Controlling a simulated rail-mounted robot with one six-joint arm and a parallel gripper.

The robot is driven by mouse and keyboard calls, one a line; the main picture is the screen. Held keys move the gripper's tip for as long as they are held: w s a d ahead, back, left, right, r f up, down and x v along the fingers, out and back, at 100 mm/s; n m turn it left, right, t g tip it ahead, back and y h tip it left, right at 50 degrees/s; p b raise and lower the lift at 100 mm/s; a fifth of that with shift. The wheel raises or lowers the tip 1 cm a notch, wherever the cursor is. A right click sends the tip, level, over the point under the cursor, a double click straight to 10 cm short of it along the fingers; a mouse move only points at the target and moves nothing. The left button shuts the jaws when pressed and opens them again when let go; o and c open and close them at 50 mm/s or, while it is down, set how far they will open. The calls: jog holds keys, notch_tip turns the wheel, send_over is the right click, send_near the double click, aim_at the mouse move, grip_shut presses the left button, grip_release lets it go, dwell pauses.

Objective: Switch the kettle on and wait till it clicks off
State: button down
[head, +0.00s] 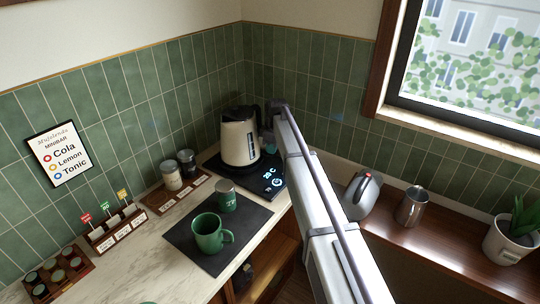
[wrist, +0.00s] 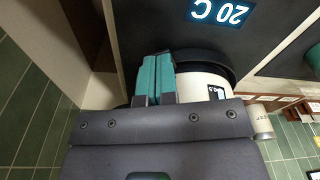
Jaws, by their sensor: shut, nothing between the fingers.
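The cream kettle (head: 240,140) with a black handle stands upright on a dark base panel (head: 262,186) in the back corner of the counter. The panel's lit display shows "20 C" in the wrist view (wrist: 221,12). My gripper (head: 271,148) is at the kettle's right side, low near its base, partly covered by my arm in the head view. In the wrist view its teal fingers (wrist: 153,78) are shut and empty, in front of the kettle's cream body (wrist: 203,84). I cannot tell whether they touch the kettle or its switch; the switch is not visible.
Jars (head: 171,175) stand on a wooden tray by the tiled wall. A grey jug-like item (head: 361,194) and a metal cup (head: 411,206) stand right of my arm.

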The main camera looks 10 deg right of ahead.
notch_tip(320, 180, down, 2)
jog(key=shift+b, duration=0.9)
jog(key=shift+s+r, duration=0.1)
jog(key=shift+r, duration=0.15)
jog(key=shift+s+d+r+p, duration=0.25)
jog(key=shift+s+d+p, duration=0.1)
jog(key=shift+d, duration=0.35)
jog(key=shift+s+d+r+p, duration=0.25)
jog(key=shift+d+p, duration=0.1)
jog(key=shift+d, duration=0.3)
jog(key=shift+f, duration=0.1)
notch_tip(320, 180, up, 11)
jog(key=p, duration=1)
jog(key=shift+s+d+p, duration=0.25)
jog(key=shift+d+p, duration=0.15)
jog(key=shift+d, duration=0.05)
jog(key=shift+f, duration=0.1)
